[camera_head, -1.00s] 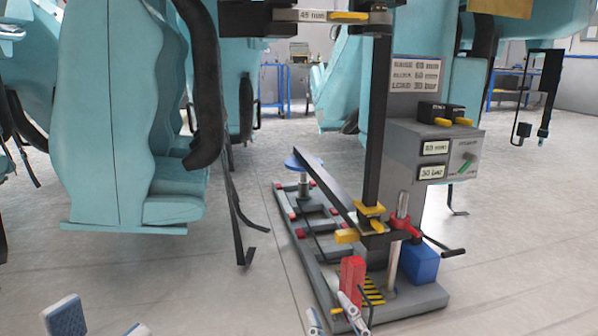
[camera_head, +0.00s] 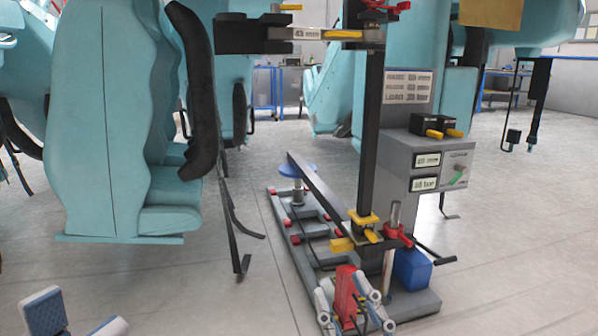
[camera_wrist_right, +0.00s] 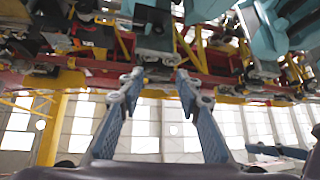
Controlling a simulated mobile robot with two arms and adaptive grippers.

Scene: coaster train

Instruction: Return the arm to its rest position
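My left gripper (camera_head: 76,322) is at the bottom left of the head view, with its two blue-padded fingers apart and nothing visible between them. My right gripper (camera_head: 350,304) is at the bottom centre, in front of a red block (camera_head: 346,289) on the stand's base. The right wrist view shows its fingers (camera_wrist_right: 159,83) spread with nothing held between them. Beyond them is the train's underside (camera_wrist_right: 150,65), with red and yellow beams. Both arms are mostly out of view.
The grey stand base (camera_head: 418,301) carries a black post (camera_head: 372,140), a slanted black bar (camera_head: 320,194) and a blue box (camera_head: 411,268). A grey control box (camera_head: 425,165) stands right. Teal seats (camera_head: 95,140) hang left. The floor (camera_head: 190,285) between the grippers is clear.

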